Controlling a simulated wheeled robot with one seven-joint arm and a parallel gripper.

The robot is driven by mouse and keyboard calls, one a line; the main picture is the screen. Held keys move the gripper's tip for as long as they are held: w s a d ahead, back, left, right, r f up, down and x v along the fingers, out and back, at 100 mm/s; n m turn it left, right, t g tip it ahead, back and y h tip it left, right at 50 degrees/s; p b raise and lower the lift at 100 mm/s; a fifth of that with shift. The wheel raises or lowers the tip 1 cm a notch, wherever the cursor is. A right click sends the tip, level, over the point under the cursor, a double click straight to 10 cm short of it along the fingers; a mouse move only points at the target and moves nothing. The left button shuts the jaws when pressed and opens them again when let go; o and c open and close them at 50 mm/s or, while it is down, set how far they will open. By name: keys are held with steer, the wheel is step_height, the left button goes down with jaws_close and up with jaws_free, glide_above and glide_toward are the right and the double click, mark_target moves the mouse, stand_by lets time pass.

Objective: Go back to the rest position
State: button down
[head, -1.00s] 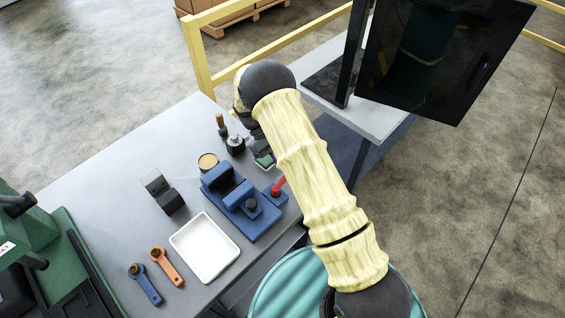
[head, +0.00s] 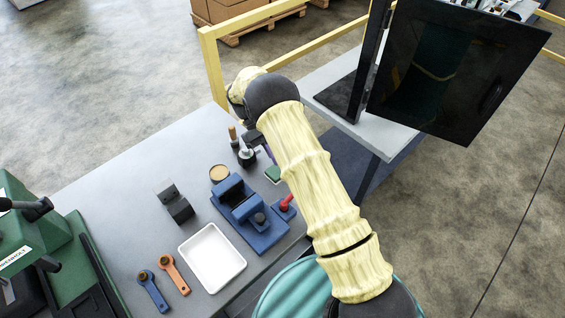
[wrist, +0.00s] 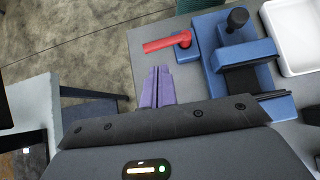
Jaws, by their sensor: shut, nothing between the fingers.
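My gripper (wrist: 157,88) shows in the wrist view as two purple fingers, closed together with nothing between them. They are over the edge of the grey table, near the red-handled lever of the blue fixture. In the head view my gripper (head: 269,152) is mostly hidden behind my yellow-sleeved arm; only a little purple shows beside the green block. It appears raised above the far right part of the grey table (head: 130,165), apart from the objects there.
The blue fixture (head: 262,236) with its red handle (head: 287,203), white tray (head: 212,258), dark block (head: 180,208), round tin (head: 219,173) and green block (head: 273,174) stand on the table. A black panel (head: 445,80) and yellow rail (head: 320,45) are beyond.

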steer(key=shift+w+a+r, duration=0.15)
steer(key=shift+w+r, duration=0.1)
steer(key=shift+r, duration=0.1)
stand_by(0.3)
steer(key=s+d+r+m+t+y, duration=0.4)
steer(key=s+d+r+t, duration=0.15)
steer(key=d+r, duration=0.35)
steer(key=s+d+r+m+t, duration=0.1)
steer(key=s+d+r+t, duration=0.1)
steer(key=s, duration=0.4)
steer(key=s+d+r+m+t+y, duration=0.1)
steer(key=s+d+r+m+t, duration=0.1)
steer(key=s, duration=0.5)
steer(key=shift+d+r+y, duration=0.25)
steer(key=shift+r+y, duration=0.05)
steer(key=shift+r, duration=0.15)
steer(key=shift+t, duration=0.25)
